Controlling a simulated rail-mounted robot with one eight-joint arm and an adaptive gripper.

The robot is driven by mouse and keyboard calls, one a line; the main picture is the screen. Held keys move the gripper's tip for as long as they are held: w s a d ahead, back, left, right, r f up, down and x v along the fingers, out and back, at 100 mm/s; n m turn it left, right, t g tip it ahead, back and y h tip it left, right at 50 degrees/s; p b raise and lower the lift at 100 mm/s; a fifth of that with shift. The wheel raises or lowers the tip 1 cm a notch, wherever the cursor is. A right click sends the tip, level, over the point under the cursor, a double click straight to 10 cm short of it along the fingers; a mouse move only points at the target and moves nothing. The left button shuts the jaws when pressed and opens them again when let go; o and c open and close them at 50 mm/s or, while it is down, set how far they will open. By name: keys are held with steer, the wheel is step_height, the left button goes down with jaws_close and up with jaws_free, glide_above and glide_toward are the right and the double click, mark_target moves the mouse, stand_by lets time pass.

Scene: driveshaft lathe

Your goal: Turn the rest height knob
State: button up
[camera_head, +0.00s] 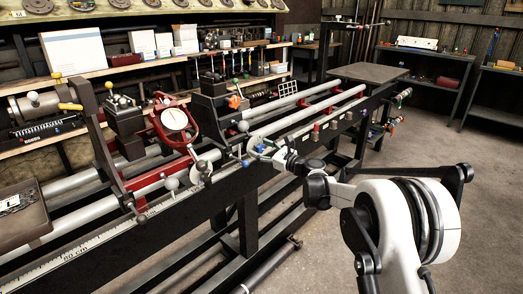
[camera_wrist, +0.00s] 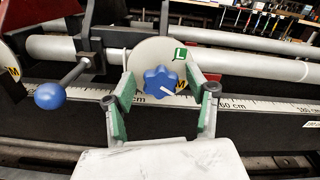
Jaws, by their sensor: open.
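In the wrist view, a blue star-shaped knob (camera_wrist: 161,81) with a white pointer mark sits on a pale round disc (camera_wrist: 147,53). A green "L" label (camera_wrist: 180,54) is at the disc's upper right, and a yellow letter shows right of the knob. My gripper (camera_wrist: 163,83) is open, with one green-padded finger on each side of the knob. I cannot tell whether either finger touches it.
A lever with a blue ball (camera_wrist: 50,96) stands left of my gripper. A scale strip (camera_wrist: 251,104) runs along the rail behind the fingers. In the head view, a round dial (camera_head: 175,119) on a red carriage is to the left. Open floor (camera_head: 480,200) lies right.

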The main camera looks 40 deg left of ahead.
steer(key=c, duration=1.2)
steer(key=shift+n, duration=0.4)
steer(key=n, duration=0.2)
steer(key=shift+n, duration=0.4)
steer(key=n, duration=0.4)
steer(key=shift+n, duration=0.4)
steer(key=n, duration=0.3)
steer(key=shift+s+n, duration=0.1)
steer(key=shift+n, duration=2)
